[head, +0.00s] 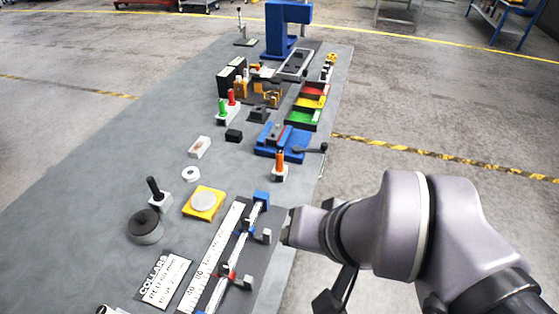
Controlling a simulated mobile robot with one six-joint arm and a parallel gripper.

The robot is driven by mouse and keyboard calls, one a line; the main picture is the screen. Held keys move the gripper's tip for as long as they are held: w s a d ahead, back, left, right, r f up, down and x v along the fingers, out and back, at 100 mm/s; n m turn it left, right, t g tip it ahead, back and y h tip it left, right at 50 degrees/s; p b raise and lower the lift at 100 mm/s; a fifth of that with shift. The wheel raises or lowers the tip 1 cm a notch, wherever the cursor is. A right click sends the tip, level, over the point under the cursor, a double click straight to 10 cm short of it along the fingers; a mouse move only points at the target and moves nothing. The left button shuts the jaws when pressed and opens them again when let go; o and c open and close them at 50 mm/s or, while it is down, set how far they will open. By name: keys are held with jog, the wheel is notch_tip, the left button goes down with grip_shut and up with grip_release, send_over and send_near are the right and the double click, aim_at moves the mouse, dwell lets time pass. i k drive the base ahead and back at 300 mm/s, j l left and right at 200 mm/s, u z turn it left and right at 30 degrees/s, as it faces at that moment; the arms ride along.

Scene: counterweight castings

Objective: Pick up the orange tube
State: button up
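The orange tube (280,158) stands upright in a small white block (279,174), near the right edge of the grey table, just in front of a blue fixture. Its lower end is hidden in the block. My arm comes in from the lower right, and its wrist is over the table's right edge, nearer the camera than the tube and apart from it. I cannot make out the fingers of my gripper, so its opening and any hold do not show.
The blue fixture (268,150) with a dark handle stands behind the tube. Red (232,97) and green (222,106) tubes stand farther back. A yellow plate (213,191) with a grey disc and a ruler fixture (211,272) lie nearer. The table's left side is clear.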

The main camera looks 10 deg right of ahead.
aim_at(280, 168)
jog(key=i+l+u, duration=0.25)
jog(key=i+l, duration=0.15)
jog(key=i+l+u, duration=0.25)
jog(key=i+l, duration=0.15)
jog(key=l, duration=0.1)
